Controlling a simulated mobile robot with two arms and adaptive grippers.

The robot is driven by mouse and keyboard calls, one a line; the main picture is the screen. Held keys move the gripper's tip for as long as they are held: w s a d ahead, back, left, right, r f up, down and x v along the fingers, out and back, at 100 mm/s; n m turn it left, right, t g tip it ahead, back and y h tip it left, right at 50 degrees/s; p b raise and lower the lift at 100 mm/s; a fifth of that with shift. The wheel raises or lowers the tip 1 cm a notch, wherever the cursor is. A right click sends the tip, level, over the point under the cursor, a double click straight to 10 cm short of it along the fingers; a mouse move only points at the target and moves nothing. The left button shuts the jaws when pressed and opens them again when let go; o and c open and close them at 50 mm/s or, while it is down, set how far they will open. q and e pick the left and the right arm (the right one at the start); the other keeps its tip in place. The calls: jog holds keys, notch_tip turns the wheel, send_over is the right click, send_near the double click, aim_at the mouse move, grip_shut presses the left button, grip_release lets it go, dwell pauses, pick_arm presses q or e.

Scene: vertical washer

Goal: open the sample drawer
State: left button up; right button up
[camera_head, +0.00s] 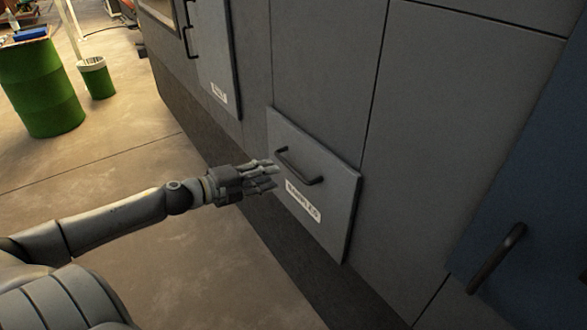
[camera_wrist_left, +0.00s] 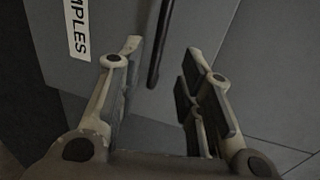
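The sample drawer (camera_head: 335,190) is a grey panel low on the grey cabinet front, with a white label (camera_head: 303,200) and a dark bar handle (camera_head: 300,168). It looks shut or nearly so. My left gripper (camera_head: 272,175) is just in front of the handle's left end in the head view. In the left wrist view the gripper (camera_wrist_left: 162,65) is open, with the dark handle (camera_wrist_left: 159,45) between and slightly beyond its fingertips. I cannot tell that it touches the handle. The label reading "PLES" (camera_wrist_left: 77,30) shows at the upper left. My right gripper is not in view.
Another labelled panel with handles (camera_head: 210,60) is farther along the cabinet. A blue panel with a dark handle (camera_head: 497,258) is at the right. A green barrel (camera_head: 45,90) and a green bin (camera_head: 97,80) stand at the far left. The floor before the drawer is clear.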

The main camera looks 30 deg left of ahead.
aim_at(290, 169)
pick_arm(q)
jog(key=shift+x, duration=0.95)
jog(key=shift+w+d, duration=0.15)
jog(key=shift+w, duration=0.5)
jog(key=shift+w+d+f, duration=0.1)
jog(key=shift+w, duration=0.25)
jog(key=shift+p+x, duration=0.45)
jog(key=shift+x, duration=1.6)
jog(key=shift+w+f, duration=0.15)
jog(key=shift+f, duration=0.05)
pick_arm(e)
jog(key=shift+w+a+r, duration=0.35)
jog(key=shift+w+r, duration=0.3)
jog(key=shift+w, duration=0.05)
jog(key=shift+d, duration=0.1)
pick_arm(q)
jog(key=shift+c, duration=0.2)
